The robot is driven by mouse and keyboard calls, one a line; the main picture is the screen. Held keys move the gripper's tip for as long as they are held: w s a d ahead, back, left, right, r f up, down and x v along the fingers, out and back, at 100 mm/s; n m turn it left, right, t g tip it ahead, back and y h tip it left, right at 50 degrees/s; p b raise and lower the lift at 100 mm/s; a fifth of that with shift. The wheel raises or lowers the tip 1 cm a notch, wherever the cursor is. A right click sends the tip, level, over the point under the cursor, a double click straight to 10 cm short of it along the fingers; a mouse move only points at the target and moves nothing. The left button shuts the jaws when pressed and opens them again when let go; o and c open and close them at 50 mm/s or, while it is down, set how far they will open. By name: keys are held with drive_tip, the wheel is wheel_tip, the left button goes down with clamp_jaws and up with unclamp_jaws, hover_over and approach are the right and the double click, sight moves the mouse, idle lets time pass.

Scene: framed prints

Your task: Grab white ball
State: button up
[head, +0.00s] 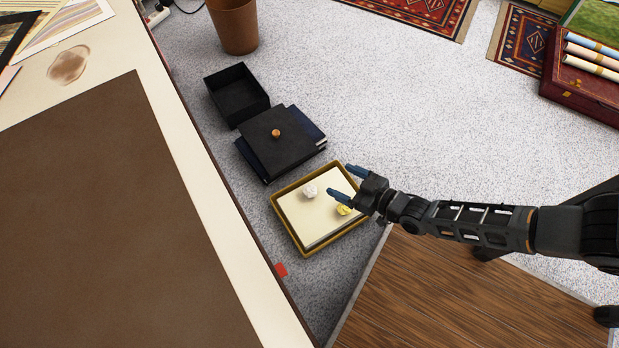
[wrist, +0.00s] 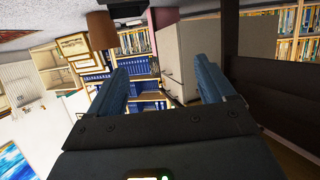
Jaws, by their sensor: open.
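A white crumpled ball (head: 311,191) lies on the cream sheet inside a shallow tray with a yellow-brown rim (head: 281,222), in the head view. A yellow ball (head: 344,210) lies in the same tray, to the right and a little nearer. My gripper (head: 342,182) is open, its two blue fingers pointing left over the right part of the tray in the picture. Nothing is between the fingers. The white ball is just left of the lower fingertip; the height between them is hard to tell. The wrist view shows the open fingers (wrist: 163,85) and neither ball.
A black box lid with an orange knob (head: 276,133) lies on dark books beyond the tray. An open black box (head: 238,95) and a brown bin (head: 235,25) stand farther back. A table (head: 190,170) borders the left. Carpet (head: 400,110) beyond my arm is clear.

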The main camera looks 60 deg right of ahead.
drive_tip(key=m+h+b, duration=0.2)
drive_tip(key=b, duration=0.5)
approach(310, 189)
drive_tip(key=shift+w+d+r+g, duration=0.15)
drive_tip(key=shift+w+r+g, duration=0.05)
drive_tip(key=shift+w, duration=0.2)
drive_tip(key=shift+w+d+r+g, duration=0.15)
drive_tip(key=shift+w+r+g, duration=0.1)
drive_tip(key=shift+w, duration=0.15)
drive_tip(key=shift+b+x, duration=0.4)
drive_tip(key=shift+x, duration=0.7)
drive_tip(key=w+f+b, duration=0.2)
drive_tip(key=w+b, duration=0.1)
drive_tip(key=shift+w+d+f, duration=0.1)
drive_tip(key=shift+d+f, duration=0.2)
drive_tip(key=shift+d, duration=0.05)
drive_tip(key=shift+w+d+b, duration=0.1)
drive_tip(key=shift+w+b, duration=0.2)
drive_tip(key=shift+w, duration=0.2)
drive_tip(key=c, duration=1.1)
